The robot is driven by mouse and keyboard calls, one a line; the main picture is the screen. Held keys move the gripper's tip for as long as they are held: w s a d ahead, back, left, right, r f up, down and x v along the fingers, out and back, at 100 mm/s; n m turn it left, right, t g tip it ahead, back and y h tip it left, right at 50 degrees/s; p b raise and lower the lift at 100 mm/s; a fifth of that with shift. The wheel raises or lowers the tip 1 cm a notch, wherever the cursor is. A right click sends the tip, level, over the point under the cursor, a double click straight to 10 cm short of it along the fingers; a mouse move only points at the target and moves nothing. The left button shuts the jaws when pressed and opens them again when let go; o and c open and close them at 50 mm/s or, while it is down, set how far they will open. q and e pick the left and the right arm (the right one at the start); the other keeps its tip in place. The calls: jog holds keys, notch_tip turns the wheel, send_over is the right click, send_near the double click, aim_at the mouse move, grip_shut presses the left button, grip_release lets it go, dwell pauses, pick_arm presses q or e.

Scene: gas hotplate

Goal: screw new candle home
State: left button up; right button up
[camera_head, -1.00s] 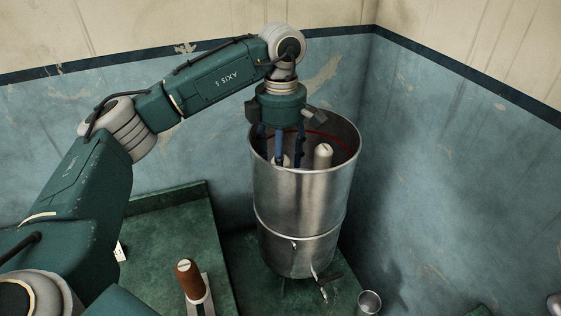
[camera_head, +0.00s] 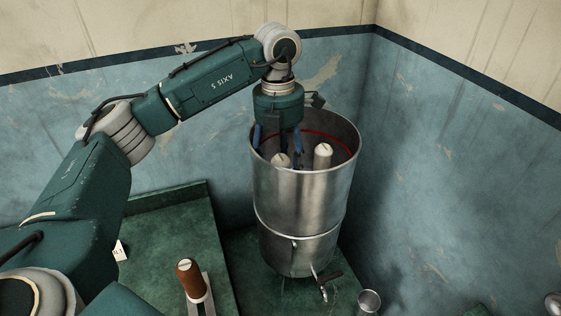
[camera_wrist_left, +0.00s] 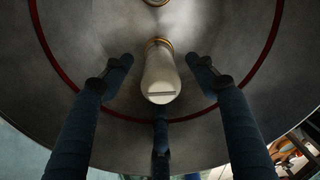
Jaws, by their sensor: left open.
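A white candle (camera_head: 281,160) stands inside the steel vessel (camera_head: 302,200), on its left side. It also shows in the left wrist view (camera_wrist_left: 161,78), with a slotted tip and a brass-coloured ring at its base. My left gripper (camera_head: 278,150) reaches down through the vessel's open top, above and around this candle. In the left wrist view its blue fingers (camera_wrist_left: 160,85) are spread and stand clear of the candle. A second white candle (camera_head: 323,156) stands to the right in the vessel. My right gripper is not in view.
The vessel's rim and wall close in around the fingers. A brown candle (camera_head: 190,279) stands in a holder on the green bench (camera_head: 165,240). A tap (camera_head: 322,290) sticks out of the vessel's lower front. A metal cup (camera_head: 369,301) stands at the lower right.

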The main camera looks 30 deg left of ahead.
pick_arm(q)
jog(key=c, duration=1.3)
jog(key=m, duration=0.5)
jog(key=shift+m, duration=0.4)
jog(key=m, duration=0.4)
jog(key=shift+m, duration=0.4)
jog(key=m, duration=0.5)
jog(key=shift+f, duration=0.1)
